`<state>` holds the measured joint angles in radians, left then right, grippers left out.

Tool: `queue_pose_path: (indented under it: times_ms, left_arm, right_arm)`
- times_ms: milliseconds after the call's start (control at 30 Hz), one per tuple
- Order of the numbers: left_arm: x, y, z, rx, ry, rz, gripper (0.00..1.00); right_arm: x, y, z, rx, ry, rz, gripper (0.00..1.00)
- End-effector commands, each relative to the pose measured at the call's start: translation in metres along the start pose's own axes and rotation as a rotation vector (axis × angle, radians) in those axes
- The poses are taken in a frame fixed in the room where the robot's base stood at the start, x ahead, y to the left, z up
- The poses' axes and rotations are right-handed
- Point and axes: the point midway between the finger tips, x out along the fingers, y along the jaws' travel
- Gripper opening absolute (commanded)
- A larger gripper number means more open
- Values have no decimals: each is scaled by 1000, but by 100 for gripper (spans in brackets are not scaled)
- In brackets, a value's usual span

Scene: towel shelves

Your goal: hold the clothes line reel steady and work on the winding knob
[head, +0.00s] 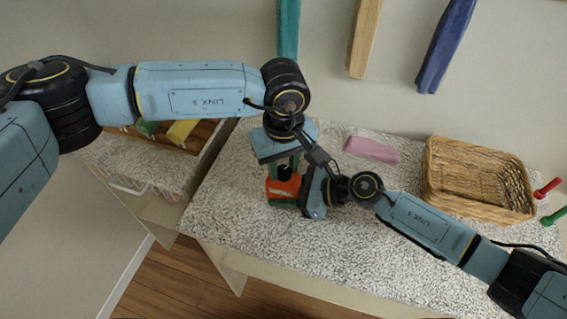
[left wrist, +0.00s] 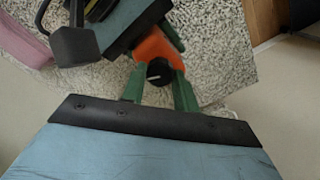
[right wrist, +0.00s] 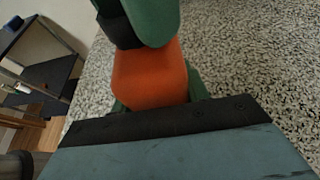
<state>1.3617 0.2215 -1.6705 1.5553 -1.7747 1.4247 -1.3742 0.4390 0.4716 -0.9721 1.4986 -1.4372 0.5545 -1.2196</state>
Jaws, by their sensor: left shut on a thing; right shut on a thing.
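The clothes line reel (head: 283,188) is an orange body standing on the speckled counter in the middle of the head view. A black winding knob (left wrist: 159,72) with a pale mark sits on top of it. My left gripper (left wrist: 158,90) comes down from above, its green fingers on either side of the knob. My right gripper (head: 290,200) is low at the reel's right side, shut on the orange body. The orange body fills the middle of the right wrist view (right wrist: 148,75). My right gripper's far finger contact is mostly hidden.
A pink folded towel (head: 371,150) and a wicker basket (head: 478,206) lie on the counter to the right. Red and green pegs (head: 547,188) are at the far right. Towels hang on the wall. The counter's front is clear.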

Motion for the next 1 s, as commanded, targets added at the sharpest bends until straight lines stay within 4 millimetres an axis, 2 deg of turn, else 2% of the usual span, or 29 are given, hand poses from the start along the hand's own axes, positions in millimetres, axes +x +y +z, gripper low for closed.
queue_pose_path:
  times_ms: [1000]
  left_arm:
    - [-1,0,1,934,0,1,7]
  right_arm:
    - [0,-1,-2,2,3,-2,20]
